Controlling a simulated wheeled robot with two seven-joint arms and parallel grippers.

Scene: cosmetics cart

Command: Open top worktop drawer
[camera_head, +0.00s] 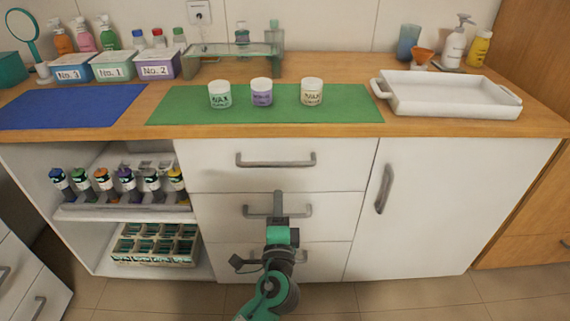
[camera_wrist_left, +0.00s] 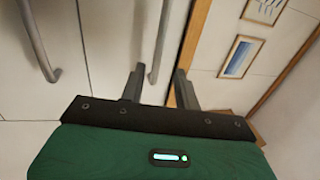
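The top drawer (camera_head: 210,177) is a white front just under the wooden worktop, with a grey horizontal bar handle (camera_head: 275,163). It looks closed. My left gripper (camera_head: 277,204) is below that handle in the head view and overlaps the middle drawer's handle (camera_head: 305,211). In the left wrist view my left gripper (camera_wrist_left: 160,86) is open, its two dark fingers apart. A grey bar handle (camera_wrist_left: 162,35) shows between and beyond the fingers, and another handle (camera_wrist_left: 38,42) lies farther left. Whether the fingers touch a handle cannot be told. My right gripper is not in view.
A closed cupboard door (camera_head: 440,200) with an upright handle stands right of the drawers. Open shelves with bottles (camera_head: 125,180) are on the left. The worktop (camera_head: 350,66) above holds a green mat (camera_head: 180,108) with jars and a white tray (camera_head: 445,108).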

